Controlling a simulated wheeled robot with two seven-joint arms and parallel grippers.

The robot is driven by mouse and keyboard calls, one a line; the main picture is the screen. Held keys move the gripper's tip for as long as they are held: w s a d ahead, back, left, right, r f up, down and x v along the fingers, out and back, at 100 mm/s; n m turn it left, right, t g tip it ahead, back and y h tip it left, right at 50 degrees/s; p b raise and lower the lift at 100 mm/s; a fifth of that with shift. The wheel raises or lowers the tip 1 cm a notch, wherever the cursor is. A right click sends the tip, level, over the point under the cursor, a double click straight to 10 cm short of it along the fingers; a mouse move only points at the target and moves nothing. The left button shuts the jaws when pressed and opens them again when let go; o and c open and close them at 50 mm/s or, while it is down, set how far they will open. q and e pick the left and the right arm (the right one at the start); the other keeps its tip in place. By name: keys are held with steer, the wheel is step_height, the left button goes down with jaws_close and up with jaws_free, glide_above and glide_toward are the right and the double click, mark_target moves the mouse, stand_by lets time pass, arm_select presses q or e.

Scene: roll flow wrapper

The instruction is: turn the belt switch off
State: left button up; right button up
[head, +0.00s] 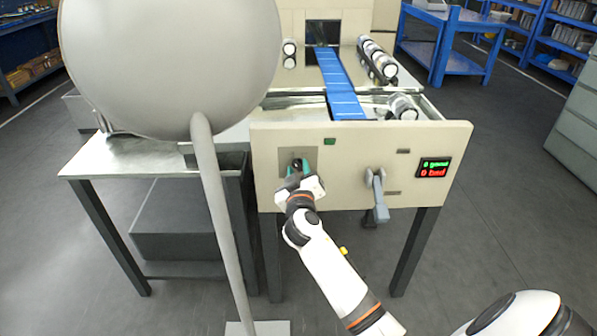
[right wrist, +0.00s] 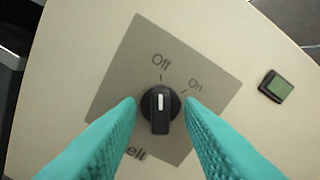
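The belt switch is a black knob (right wrist: 160,112) with a white mark, on a grey plate (right wrist: 130,62) of the cream machine front. Its mark points up at the tick under "Off"; "On" is up and to the right. In the head view the plate (head: 285,155) shows, and the knob is partly covered by my gripper. My right gripper (right wrist: 160,104) is open, with teal fingers on either side of the knob and a narrow gap at each side. It also shows in the head view (head: 300,168). My left gripper is not in view.
A green indicator (right wrist: 276,86) sits right of the plate. A grey lever (head: 377,195) and a good/bad display (head: 434,167) are farther right. A large grey ball (head: 170,60) on a curved pole blocks the left. A blue belt (head: 338,80) runs behind.

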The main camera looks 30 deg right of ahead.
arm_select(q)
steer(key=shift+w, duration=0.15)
arm_select(e)
steer(key=v, duration=1.2)
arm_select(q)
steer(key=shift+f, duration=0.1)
